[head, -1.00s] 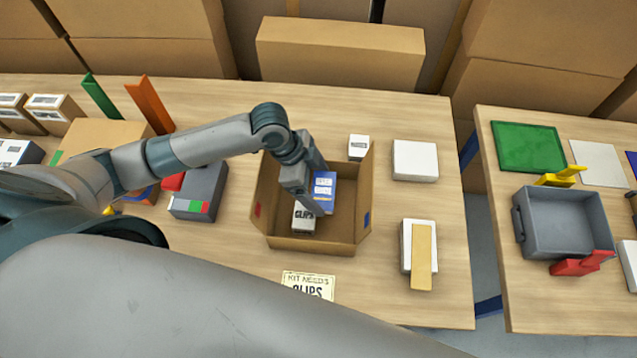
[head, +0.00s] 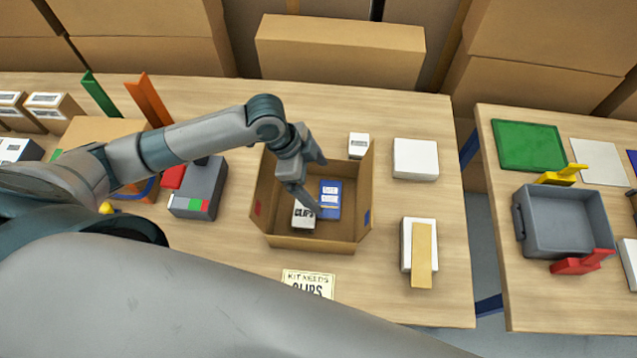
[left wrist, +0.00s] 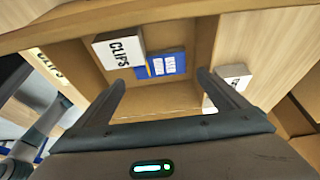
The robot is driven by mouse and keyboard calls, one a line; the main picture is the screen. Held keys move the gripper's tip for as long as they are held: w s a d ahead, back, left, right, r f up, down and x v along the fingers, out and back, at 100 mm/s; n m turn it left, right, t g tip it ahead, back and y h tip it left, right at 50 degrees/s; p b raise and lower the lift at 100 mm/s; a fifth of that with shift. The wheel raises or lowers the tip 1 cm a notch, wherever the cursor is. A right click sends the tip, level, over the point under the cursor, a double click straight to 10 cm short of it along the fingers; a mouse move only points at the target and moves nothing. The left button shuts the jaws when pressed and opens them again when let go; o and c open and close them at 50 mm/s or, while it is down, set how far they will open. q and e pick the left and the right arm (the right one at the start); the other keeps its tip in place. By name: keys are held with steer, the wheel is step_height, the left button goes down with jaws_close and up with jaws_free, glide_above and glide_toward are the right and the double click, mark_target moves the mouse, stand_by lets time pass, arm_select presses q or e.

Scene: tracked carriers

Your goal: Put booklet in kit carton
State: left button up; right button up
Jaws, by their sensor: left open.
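The kit carton (head: 342,236) stands open on the table in the middle of the head view. The blue booklet (head: 330,200) lies inside it, beside the white clips box (head: 303,214). In the left wrist view the booklet (left wrist: 172,65) and the clips box (left wrist: 117,50) sit close together on the carton floor. My left gripper (head: 308,184) is over the carton, open and empty; its two fingers (left wrist: 162,90) are apart, with the booklet beyond them. My right gripper is not in view.
A small white box (head: 358,146) stands behind the carton. White boxes (head: 415,159) are to its right, one under a tan strip (head: 422,255). A sign (head: 308,284) lies in front. A grey scanner-like device (head: 199,190) is at left. A grey bin (head: 566,222) sits on the right table.

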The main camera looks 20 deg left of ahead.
arm_select(q)
steer(key=b+v, duration=0.2)
steer(key=v, duration=0.8)
steer(key=shift+a+r, duration=0.15)
steer(key=shift+r, duration=0.1)
steer(key=shift+s, duration=0.1)
